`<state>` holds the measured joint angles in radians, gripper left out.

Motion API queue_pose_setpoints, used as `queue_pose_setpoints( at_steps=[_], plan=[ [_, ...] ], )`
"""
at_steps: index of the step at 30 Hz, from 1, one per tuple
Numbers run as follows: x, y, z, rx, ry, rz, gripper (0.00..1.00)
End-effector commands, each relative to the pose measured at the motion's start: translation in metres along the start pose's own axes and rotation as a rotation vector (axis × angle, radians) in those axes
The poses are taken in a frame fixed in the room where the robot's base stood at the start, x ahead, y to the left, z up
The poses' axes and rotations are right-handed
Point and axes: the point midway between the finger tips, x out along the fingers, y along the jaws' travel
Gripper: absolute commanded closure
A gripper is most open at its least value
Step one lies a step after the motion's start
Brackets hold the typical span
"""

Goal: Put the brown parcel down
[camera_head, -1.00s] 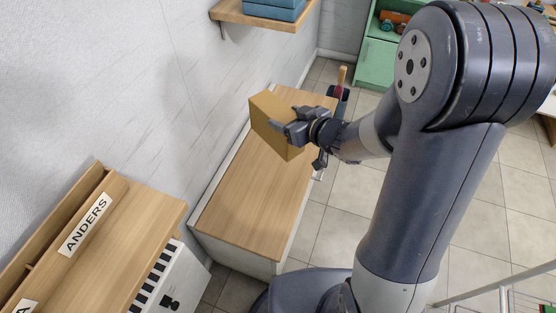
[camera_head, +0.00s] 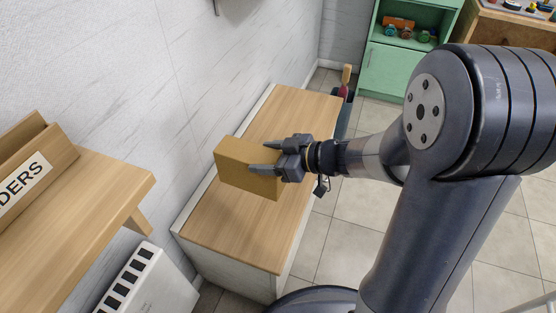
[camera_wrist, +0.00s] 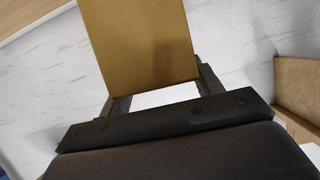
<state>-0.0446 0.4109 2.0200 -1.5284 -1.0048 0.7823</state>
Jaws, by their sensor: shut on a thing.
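The brown parcel (camera_head: 240,164) is a plain cardboard-coloured box. My gripper (camera_head: 265,158) is shut on it, with the fingers on its sides at the right end. In the wrist view the parcel (camera_wrist: 140,40) stands out beyond the two fingers (camera_wrist: 160,85). In the head view the parcel appears over the wood-topped cabinet (camera_head: 225,225) along the wall. I cannot tell from these views whether it touches the top or hangs above it.
A wooden shelf (camera_head: 90,200) with a name board (camera_head: 25,185) is at the left, above a white striped box (camera_head: 140,285). A green cabinet (camera_head: 395,68) stands at the back. The cabinet top is bare before and behind the parcel. Tiled floor is at the right.

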Motion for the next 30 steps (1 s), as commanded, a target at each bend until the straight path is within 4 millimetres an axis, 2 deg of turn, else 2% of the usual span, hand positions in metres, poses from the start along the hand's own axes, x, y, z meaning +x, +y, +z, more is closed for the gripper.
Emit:
queue_pose_setpoints(
  at_steps=[1, 10, 18, 23, 30],
  plan=[
    [0.003, -0.001, 0.008, -0.006, 0.002, -0.01, 0.92],
    [0.009, -0.005, 0.025, -0.015, 0.002, -0.035, 0.92],
    [0.027, -0.006, 0.068, -0.013, 0.001, -0.035, 0.92],
    [0.031, -0.006, 0.077, -0.015, 0.002, -0.035, 0.92],
    [0.042, -0.006, 0.105, -0.014, 0.002, -0.034, 0.92]
  ],
)
